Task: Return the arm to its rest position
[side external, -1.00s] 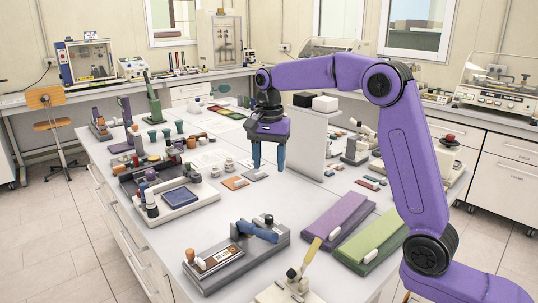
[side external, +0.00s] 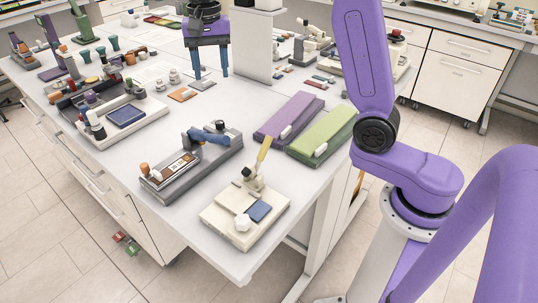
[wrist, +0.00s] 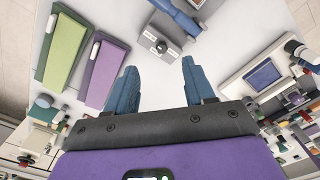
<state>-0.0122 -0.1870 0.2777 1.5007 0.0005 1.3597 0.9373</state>
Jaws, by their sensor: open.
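My gripper (side external: 211,74) hangs over the white workbench (side external: 285,180), its two blue fingers pointing down and spread apart, with nothing between them. In the side external view it stands just behind a small orange tile (side external: 183,94) and a grey tile (side external: 203,85); I cannot tell its exact height above the top. In the wrist view my gripper (wrist: 161,82) also shows open and empty. My purple arm reaches in from the right; its upper part is cut off by the top edge of the side external view.
A white upright panel (side external: 252,50) stands close right of my gripper. Purple (side external: 290,118) and green (side external: 322,136) long cases, a grey device with a blue lever (side external: 195,160) and a cream device (side external: 243,215) occupy the front. Bare benchtop lies between.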

